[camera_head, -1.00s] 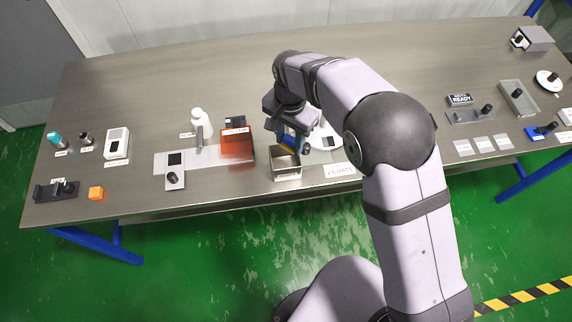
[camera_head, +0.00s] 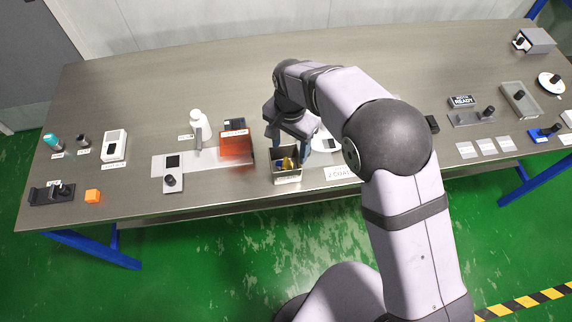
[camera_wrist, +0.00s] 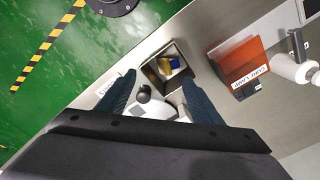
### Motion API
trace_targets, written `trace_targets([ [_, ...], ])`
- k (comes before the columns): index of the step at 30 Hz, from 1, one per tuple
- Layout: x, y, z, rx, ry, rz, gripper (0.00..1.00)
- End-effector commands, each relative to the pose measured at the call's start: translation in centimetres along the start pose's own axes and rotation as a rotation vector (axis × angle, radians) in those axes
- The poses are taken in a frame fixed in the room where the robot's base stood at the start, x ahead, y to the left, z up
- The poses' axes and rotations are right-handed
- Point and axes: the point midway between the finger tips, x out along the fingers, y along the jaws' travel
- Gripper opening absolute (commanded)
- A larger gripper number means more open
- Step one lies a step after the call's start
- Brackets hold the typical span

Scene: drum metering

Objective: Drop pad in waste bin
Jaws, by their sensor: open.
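The waste bin (camera_head: 287,178) is a small open square box at the table's front edge, in the middle of the head view. The pad (camera_head: 284,163), blue and yellow, lies inside it. In the wrist view the bin (camera_wrist: 150,73) shows from above, with the pad (camera_wrist: 169,66) between its walls. My gripper (camera_head: 287,147) is above the bin, and its two fingers are spread apart and empty. In the wrist view the fingers of my gripper (camera_wrist: 153,90) frame the bin's near side, apart from the pad.
An orange-red box (camera_head: 236,145) stands left of the bin, with a white bottle (camera_head: 197,121) beyond it. A white round plate (camera_head: 325,143) with a dark square lies right of the bin, partly behind my arm. The table's back middle is clear.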

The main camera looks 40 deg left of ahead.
Motion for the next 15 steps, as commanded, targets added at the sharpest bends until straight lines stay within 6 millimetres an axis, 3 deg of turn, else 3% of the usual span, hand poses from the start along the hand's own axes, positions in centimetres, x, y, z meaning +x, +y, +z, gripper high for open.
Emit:
trace_targets([
  [5, -0.7, -0.1, 0.0, 0.0, 0.001, -0.001, 0.6],
  [15, -5.0, -0.1, -0.1, 0.0, 0.003, -0.004, 0.6],
])
